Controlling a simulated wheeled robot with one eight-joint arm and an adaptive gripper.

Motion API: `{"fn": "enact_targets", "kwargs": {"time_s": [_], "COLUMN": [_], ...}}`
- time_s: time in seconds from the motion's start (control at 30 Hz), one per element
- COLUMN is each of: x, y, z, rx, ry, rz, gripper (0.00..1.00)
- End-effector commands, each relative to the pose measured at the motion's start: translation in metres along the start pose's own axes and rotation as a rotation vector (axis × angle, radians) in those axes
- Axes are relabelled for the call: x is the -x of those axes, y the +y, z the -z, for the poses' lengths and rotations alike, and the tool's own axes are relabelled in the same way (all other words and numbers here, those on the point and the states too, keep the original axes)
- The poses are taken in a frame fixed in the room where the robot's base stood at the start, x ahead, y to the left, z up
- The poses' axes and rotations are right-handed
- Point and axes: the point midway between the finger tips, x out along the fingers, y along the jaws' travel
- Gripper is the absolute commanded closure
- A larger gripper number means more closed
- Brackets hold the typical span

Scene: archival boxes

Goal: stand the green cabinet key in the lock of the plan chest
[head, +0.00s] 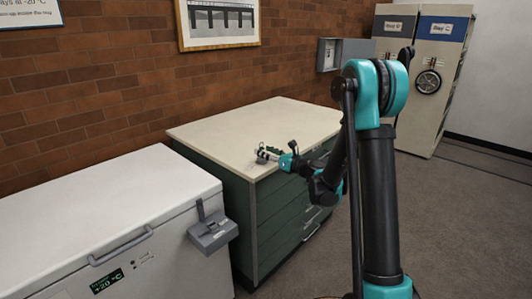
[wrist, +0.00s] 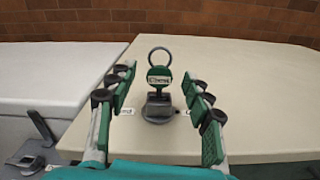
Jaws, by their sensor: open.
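The green cabinet key (wrist: 159,76), with a green labelled head and a ring on top, stands upright in the grey lock (wrist: 158,107) on the plan chest's top (wrist: 245,72). The key's lower end is hidden in the lock's block. My gripper (wrist: 157,84) is open, with one finger on each side of the key and a visible gap on both sides. In the head view, my gripper (head: 272,153) is low over the near left part of the green plan chest (head: 285,215); the key is too small to make out clearly there.
A white chest freezer (head: 90,225) with a grey latch box (head: 212,232) stands left of the plan chest. A brick wall (head: 90,75) is behind. A grey wall cabinet (head: 345,53) hangs at the back. Bay shelving (head: 430,75) stands far right. Most of the chest top is clear.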

Motion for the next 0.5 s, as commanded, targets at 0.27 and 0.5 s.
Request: {"fn": "enact_targets", "kwargs": {"time_s": [0.27, 0.5], "x": [0.011, 0.056], "y": [0.0, -0.001], "z": [0.0, 0.0], "rx": [0.0, 0.0], "ry": [0.0, -0.001], "rz": [0.001, 0.003], "gripper": [0.5, 0.5]}}
